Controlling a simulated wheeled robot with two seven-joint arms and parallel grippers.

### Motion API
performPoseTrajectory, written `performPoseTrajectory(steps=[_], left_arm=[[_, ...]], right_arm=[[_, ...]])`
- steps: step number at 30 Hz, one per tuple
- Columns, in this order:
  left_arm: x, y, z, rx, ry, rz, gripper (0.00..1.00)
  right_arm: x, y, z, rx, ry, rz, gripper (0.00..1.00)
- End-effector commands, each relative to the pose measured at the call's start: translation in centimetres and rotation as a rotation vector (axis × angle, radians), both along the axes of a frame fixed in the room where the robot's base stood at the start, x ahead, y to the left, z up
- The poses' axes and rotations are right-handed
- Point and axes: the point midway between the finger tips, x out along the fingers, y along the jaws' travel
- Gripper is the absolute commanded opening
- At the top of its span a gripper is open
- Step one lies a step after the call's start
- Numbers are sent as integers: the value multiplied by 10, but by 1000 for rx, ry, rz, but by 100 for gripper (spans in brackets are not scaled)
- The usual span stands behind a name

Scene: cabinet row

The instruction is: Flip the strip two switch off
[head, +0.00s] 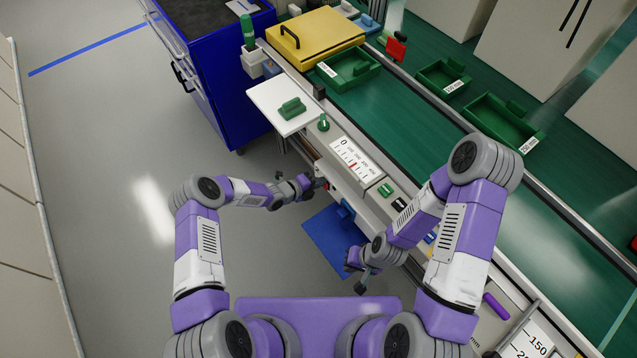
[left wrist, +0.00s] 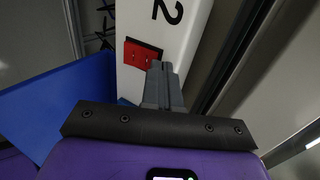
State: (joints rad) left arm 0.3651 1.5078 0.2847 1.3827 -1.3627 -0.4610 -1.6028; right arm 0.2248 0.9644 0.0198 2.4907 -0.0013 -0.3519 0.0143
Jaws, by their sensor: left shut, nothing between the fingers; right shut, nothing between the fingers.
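A white strip (left wrist: 180,35) marked with a black 2 shows in the left wrist view, running up from the gripper. A red rocker switch (left wrist: 140,52) is set in its face at the left side. My left gripper (left wrist: 163,68) is shut and empty; its fingertips are at the lower right corner of the switch and cover part of it. I cannot tell whether they touch it. In the head view my left gripper (head: 312,184) is at the front of the bench, below the white dial panel (head: 354,162). My right gripper (head: 362,284) is shut and empty, lower and to the right.
A blue panel (head: 328,240) lies below the bench front, between the grippers. A blue cabinet (head: 222,85) stands at the upper left. The bench holds a yellow box (head: 320,38) and green trays (head: 348,72). The floor (head: 110,160) at left is clear.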

Motion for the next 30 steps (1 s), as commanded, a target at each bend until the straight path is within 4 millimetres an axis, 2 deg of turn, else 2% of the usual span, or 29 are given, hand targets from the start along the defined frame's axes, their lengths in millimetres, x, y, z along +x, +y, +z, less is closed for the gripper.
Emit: performPoseTrajectory(steps=[13, 20, 24, 30], left_arm=[[-1, 3, 3, 1, -1, -2, 0], [-16, 26, 7, 3, 0, -16, 0], [-31, 47, 33, 1, 1, -15, 0], [-50, 73, 57, 1, 0, -15, 0]], right_arm=[[0, 0, 1, 0, 0, 0, 0], [0, 0, 3, 0, 0, 0, 0], [0, 0, 16, 0, 0, 0, 0], [0, 0, 25, 0, 0, 0, 0]])
